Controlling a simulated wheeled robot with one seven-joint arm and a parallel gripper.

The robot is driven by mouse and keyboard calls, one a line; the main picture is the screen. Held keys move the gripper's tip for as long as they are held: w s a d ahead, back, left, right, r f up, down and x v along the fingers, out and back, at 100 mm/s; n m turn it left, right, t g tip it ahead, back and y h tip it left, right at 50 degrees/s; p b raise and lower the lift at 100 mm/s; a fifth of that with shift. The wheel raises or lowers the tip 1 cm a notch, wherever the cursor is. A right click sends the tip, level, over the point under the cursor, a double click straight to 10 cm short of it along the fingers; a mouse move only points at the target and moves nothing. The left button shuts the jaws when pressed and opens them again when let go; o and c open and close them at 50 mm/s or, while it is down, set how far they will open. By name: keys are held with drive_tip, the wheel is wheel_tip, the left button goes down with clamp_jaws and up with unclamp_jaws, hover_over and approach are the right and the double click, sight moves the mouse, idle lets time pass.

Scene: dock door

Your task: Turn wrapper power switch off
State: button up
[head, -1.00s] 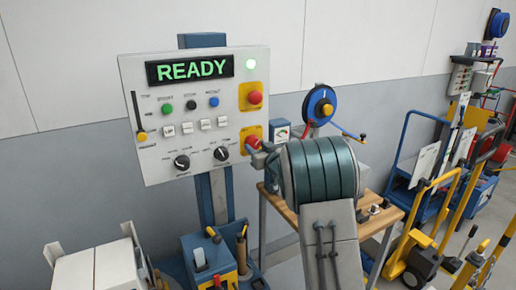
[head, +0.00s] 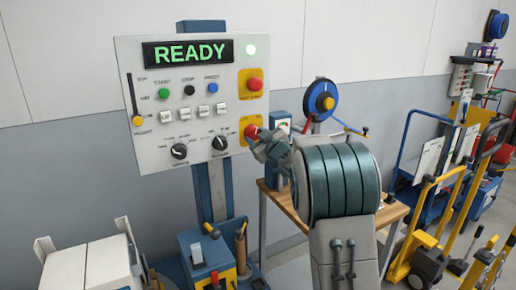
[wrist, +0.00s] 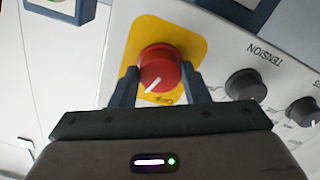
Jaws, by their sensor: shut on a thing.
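A white mark on the knob points to the lower left of that view. Lettering on the plate is partly hidden and seems to read OFF. In the head view my gripper (head: 259,138) reaches the switch from the right.
A second red button (head: 254,84) on yellow is just above the switch. Dark dials (head: 219,143) are close to its left. A wooden table (head: 388,215) and a blue reel (head: 321,99) are behind my arm. Carts (head: 425,250) crowd the right.

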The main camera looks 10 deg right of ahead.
drive_tip(key=n+b, duration=0.5)
drive_tip(key=n, duration=0.1)
drive_tip(key=shift+d+f+n+b, duration=0.1)
drive_tip(key=shift+f+n+b, duration=0.05)
drive_tip(key=shift+n+b, duration=0.2)
drive_tip(key=n+b, duration=0.2)
drive_tip(key=n, duration=0.1)
drive_tip(key=shift+r+n+b, duration=0.2)
drive_tip(key=shift+n+b, duration=0.85)
drive_tip(key=shift+n, duration=0.5)
drive_tip(key=o, duration=1)
drive_tip(key=shift+s, duration=0.15)
drive_tip(key=b+v, duration=0.1)
drive_tip(key=v, duration=1.2)
drive_tip(key=shift+s+d+r, duration=0.1)
drive_tip(key=shift+s, duration=0.15)
